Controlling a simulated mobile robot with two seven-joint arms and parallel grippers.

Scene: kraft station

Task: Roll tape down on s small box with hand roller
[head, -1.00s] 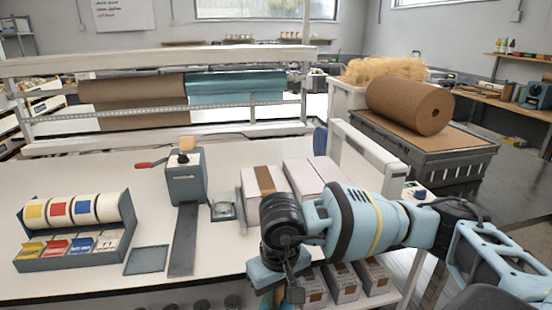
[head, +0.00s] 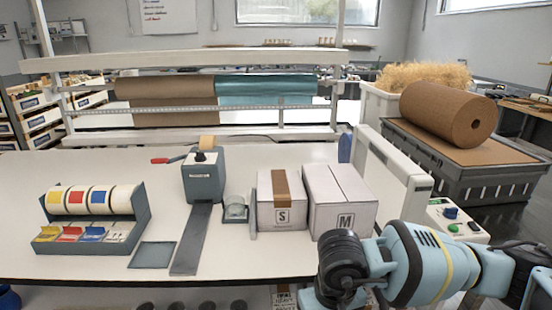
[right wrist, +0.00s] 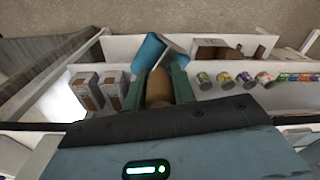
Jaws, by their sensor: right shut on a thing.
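The small box (head: 282,207), marked S, stands upright on the table in the head view. A brown tape strip (head: 281,185) runs over its top and partly down its front. In the right wrist view, my right gripper (right wrist: 159,88) is shut on a tan rounded piece (right wrist: 159,90), which looks like the wooden handle of the hand roller. A blue rounded part (right wrist: 149,51) shows just beyond the fingertips and may be the roller's head. In the head view my right arm is at the lower right, in front of the table, with its fingers out of frame. My left gripper is not in view.
A box marked M (head: 340,203) stands right of the small box. A tape dispenser (head: 92,215), a grey device with a red handle (head: 203,176) and a small grey stand (head: 235,210) are to the left. Cans (right wrist: 224,79) and boxes (right wrist: 86,92) sit on the lower shelf.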

